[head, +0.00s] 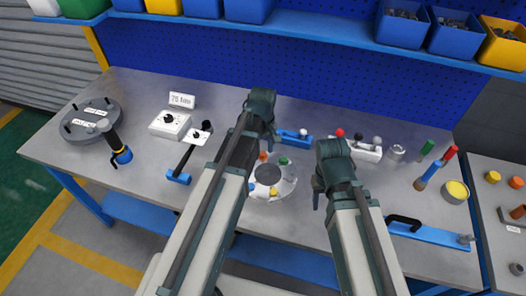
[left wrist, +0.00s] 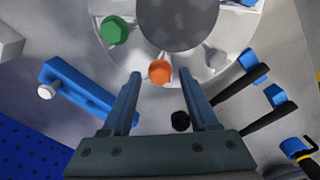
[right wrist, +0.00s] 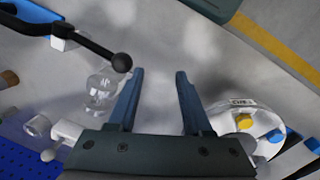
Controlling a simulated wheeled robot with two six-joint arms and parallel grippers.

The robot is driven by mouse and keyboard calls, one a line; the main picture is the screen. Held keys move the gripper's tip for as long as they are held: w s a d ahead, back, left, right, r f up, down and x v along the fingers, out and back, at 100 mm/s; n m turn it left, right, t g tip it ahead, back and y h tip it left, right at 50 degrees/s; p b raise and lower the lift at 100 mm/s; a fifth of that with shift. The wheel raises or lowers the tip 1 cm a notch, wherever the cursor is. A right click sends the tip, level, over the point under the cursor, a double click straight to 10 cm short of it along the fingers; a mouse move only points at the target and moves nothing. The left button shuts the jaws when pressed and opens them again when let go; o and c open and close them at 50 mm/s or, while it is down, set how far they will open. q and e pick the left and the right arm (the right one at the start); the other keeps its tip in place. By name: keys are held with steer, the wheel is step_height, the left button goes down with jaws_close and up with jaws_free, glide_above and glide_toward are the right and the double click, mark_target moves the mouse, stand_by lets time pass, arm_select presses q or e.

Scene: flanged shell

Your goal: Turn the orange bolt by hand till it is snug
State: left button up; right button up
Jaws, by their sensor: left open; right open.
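The round pale flanged shell (head: 288,187) sits mid-table with a dark grey disc in its centre. Around its rim are a green bolt (left wrist: 116,30), blue and yellow bolts, and the orange bolt (left wrist: 159,71). The orange bolt also shows at the shell's far side in the head view (head: 263,155). My left gripper (left wrist: 160,84) is open, with the orange bolt's head seen between its fingertips; I cannot tell whether they touch it. My right gripper (right wrist: 160,73) is open and empty, to the right of the shell. In the right wrist view, the yellow bolt (right wrist: 244,121) shows at lower right.
A blue-based tool (head: 295,136) lies just behind the shell. A white block with knobs (head: 365,151) and a metal cup (head: 396,153) stand behind right. A blue bar with a black handle (head: 430,234) lies front right. Bins line the shelf behind.

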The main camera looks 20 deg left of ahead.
arm_select(q)
jaws_close()
steer(key=shift+m, duration=0.3)
steer(key=m, duration=0.7)
steer(key=shift+w+m, duration=0.1)
steer(key=shift+m, duration=0.2)
steer(key=m, duration=0.4)
steer(key=shift+a+m, duration=0.1)
steer(key=shift+m, duration=1.7)
